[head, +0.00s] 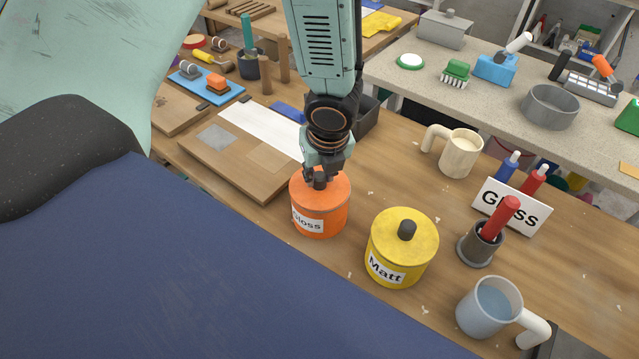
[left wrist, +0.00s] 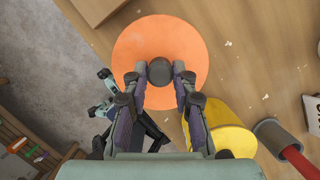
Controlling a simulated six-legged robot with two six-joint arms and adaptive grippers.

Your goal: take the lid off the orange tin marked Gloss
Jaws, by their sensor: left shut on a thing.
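The orange tin marked Gloss (head: 319,222) stands upright on the wooden bench, with its orange lid (head: 338,183) on it. The lid fills the upper middle of the left wrist view (left wrist: 140,45). My left gripper (head: 320,180) comes down from above and is shut on the dark knob of the lid (left wrist: 160,72), one finger on each side of it. The lid appears seated on the tin; I see no gap. A yellow tin marked Matt (head: 399,250) with a dark knob stands just to the right. My right gripper is not in view.
A grey-blue mug (head: 489,306), a pot with a red-handled tool (head: 478,245), a sign reading GLOSS (head: 511,206) and a cream mug (head: 456,153) stand to the right. A wooden board (head: 240,160) lies to the left. Bare bench lies between the tins and the cream mug.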

